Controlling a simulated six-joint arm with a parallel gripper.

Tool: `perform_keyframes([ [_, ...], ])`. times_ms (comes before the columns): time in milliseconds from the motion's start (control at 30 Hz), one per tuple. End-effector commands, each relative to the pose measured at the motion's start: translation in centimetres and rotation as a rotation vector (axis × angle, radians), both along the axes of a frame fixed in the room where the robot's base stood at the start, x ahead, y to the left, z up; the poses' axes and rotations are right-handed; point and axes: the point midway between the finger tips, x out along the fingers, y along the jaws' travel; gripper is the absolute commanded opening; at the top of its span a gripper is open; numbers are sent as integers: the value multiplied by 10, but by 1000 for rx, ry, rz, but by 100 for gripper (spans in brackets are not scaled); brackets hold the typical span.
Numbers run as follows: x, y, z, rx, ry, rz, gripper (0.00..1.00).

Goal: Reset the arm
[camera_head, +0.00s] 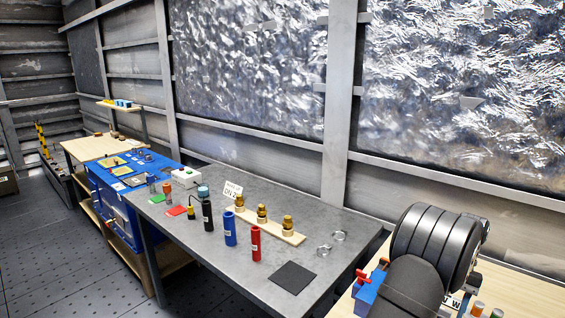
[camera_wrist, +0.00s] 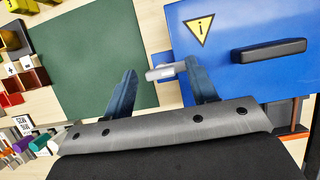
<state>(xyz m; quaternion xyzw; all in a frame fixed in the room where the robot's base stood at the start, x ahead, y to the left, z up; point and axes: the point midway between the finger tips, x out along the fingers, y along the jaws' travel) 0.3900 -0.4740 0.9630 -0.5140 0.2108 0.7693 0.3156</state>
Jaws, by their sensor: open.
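My gripper (camera_wrist: 160,67) shows in the wrist view with its two dark blue fingers apart. A small light grey cylindrical piece (camera_wrist: 160,73) appears between the fingertips, at the left edge of a blue panel (camera_wrist: 240,85). I cannot tell whether the fingers touch it. The panel has a yellow warning triangle (camera_wrist: 199,29) and a black handle (camera_wrist: 269,50). My gripper cannot be made out in the head view.
A green mat (camera_wrist: 85,60) lies left of the fingers, beside small coloured parts. In the head view, a grey table (camera_head: 190,235) holds a blue cylinder (camera_head: 230,229), a red cylinder (camera_head: 255,244), brass fittings on a wooden strip (camera_head: 290,237), and a black square (camera_head: 293,277).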

Motion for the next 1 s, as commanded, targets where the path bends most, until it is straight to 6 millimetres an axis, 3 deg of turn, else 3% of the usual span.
perform_keyframes([
  [367,3,-3,7,-2,-2,-3,53],
  [1000,30,-30,99,-1,0,-7,53],
])
